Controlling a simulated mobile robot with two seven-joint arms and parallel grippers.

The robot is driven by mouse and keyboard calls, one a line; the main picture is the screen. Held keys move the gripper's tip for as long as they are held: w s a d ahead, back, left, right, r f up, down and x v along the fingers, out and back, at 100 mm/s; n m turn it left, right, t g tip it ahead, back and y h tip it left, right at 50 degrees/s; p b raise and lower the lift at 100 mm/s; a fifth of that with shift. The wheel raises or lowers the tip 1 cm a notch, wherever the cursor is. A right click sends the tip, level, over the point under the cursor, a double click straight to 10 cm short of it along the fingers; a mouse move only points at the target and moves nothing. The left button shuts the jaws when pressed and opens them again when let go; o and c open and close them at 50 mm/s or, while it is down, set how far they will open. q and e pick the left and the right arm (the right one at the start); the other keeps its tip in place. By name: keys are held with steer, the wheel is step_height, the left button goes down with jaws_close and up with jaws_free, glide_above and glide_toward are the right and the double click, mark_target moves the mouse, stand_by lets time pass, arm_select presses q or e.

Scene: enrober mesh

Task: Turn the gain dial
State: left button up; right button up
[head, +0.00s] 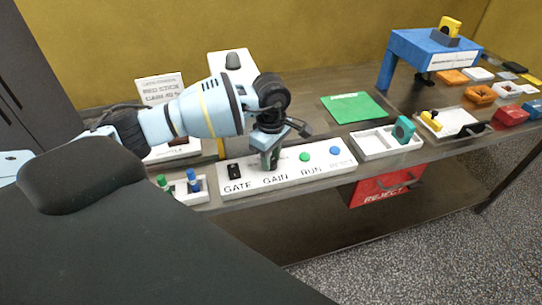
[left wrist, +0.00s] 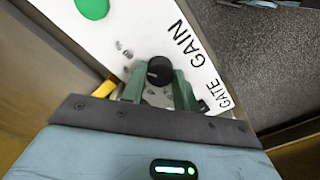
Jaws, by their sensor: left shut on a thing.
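The white control panel (head: 322,168) lies along the front of the bench and carries the labels GATE, GAIN, RUN and REJECT. In the head view my left gripper (head: 268,158) comes down onto the panel over GAIN and hides the dial. My right gripper is not in view.
Beside the dial are a black gate switch (head: 235,171), a green button (head: 304,157) and a blue button (head: 335,150). A white tray (head: 372,145) stands right of the panel, and a small block with green and blue pegs (head: 192,187) stands left. A red reject bin (head: 385,187) hangs below.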

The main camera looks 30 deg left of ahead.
arm_select(q)
steer(key=shift+r+n, duration=0.1)
steer(key=shift+n, duration=0.3)
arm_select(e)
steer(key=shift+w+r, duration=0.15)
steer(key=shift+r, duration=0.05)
arm_select(q)
steer(key=n+p, duration=0.1)
steer(key=n, duration=0.2)
steer(key=shift+r, duration=0.1)
steer(key=n, duration=0.2)
steer(key=shift+n+p, duration=0.3)
steer(key=shift+n, duration=0.7)
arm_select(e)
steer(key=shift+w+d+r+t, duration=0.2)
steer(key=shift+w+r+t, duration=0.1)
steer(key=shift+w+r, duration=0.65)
arm_select(q)
steer(key=o, duration=1)
steer(key=shift+c, duration=0.2)
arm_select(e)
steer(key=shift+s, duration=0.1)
